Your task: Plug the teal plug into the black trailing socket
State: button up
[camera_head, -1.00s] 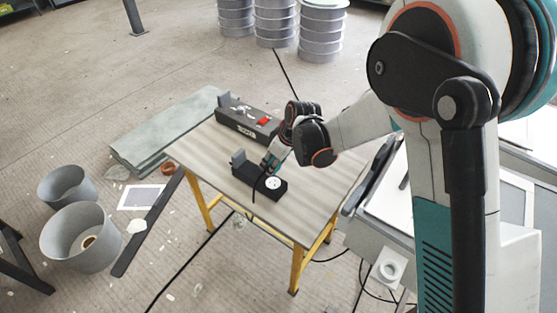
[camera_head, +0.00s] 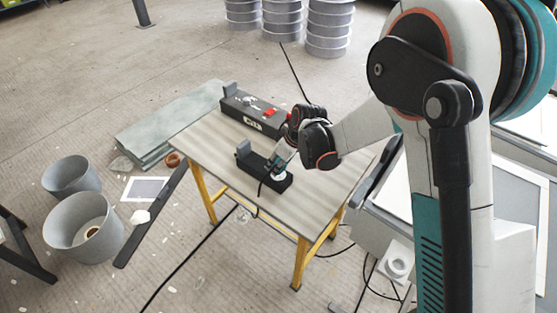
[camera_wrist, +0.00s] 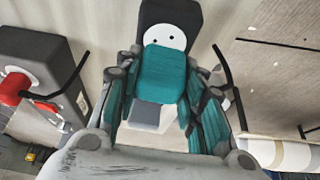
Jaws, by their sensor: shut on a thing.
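The black trailing socket (camera_head: 254,167) lies on the table. Its round white face (camera_head: 281,177) is at the right end and partly covered by my gripper (camera_head: 277,164). In the wrist view the socket (camera_wrist: 165,14) runs away from me, and its white face (camera_wrist: 164,36) shows holes. My gripper (camera_wrist: 163,85) is shut on the teal plug (camera_wrist: 165,72), its teal pads on both sides. The plug overlaps the near edge of the white face. Its pins are hidden, and I cannot tell whether it touches the socket.
A dark box with a red switch (camera_head: 251,115) stands at the table's back; it also shows in the wrist view (camera_wrist: 42,70). The wooden table top (camera_head: 318,208) is clear at the front right. Grey buckets (camera_head: 80,225) stand on the floor left.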

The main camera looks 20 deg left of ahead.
jog(key=shift+f, duration=0.7)
jog(key=shift+f+b, duration=0.6)
jog(key=shift+b, duration=0.45)
dwell(1.8)
jog(key=o, duration=1.1)
jog(key=v, duration=1.2)
jog(key=shift+s+d, duration=0.1)
